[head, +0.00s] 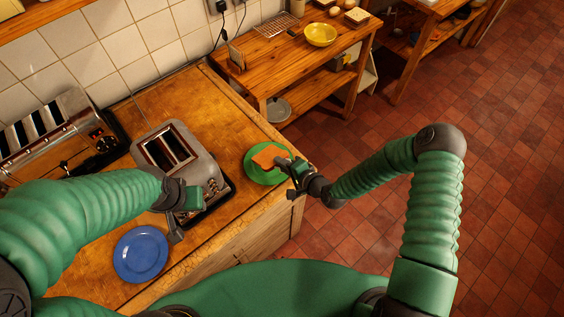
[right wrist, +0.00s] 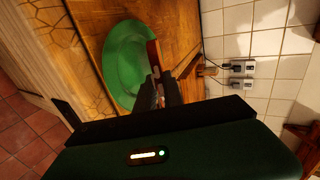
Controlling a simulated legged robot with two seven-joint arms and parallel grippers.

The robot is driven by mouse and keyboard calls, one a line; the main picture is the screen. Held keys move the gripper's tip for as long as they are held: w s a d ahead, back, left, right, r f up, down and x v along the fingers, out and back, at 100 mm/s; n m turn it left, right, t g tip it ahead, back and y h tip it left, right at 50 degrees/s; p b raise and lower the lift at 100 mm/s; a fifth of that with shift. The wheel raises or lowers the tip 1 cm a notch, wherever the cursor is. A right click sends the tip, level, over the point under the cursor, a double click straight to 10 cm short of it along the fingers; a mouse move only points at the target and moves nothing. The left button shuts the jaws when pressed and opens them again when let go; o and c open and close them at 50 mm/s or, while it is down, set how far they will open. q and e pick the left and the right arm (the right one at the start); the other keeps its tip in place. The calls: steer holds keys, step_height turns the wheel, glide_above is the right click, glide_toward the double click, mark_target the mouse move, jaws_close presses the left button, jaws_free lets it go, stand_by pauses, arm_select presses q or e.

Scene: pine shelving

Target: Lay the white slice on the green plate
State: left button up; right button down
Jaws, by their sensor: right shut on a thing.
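A slice (head: 267,156), orange-brown rather than white in the head view, is held in my right gripper (head: 286,165). It is over the green plate (head: 251,175) at the counter's right edge. In the right wrist view the slice (right wrist: 153,54) shows edge-on between the fingers (right wrist: 162,88), in front of the green plate (right wrist: 119,60). I cannot tell whether the slice touches the plate. My left gripper (head: 178,222) hangs by the front of the silver toaster, above the counter; its finger gap is not clear.
The two-slot toaster (head: 168,147) stands left of the green plate, with a larger toaster (head: 62,135) at far left. A blue plate (head: 141,254) lies near the front. A yellow bowl (head: 320,35) stands on the back table. Bare counter (head: 215,100) lies behind the green plate.

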steer(key=shift+a, duration=0.1)
steer(key=c, duration=1.4)
jaws_free()
steer(key=shift+r, duration=0.1)
steer(key=shift+s+d, duration=0.2)
steer(key=shift+d, duration=0.05)
steer(key=v, duration=1.6)
steer(key=shift+s+d, duration=0.1)
steer(key=shift+d, duration=0.1)
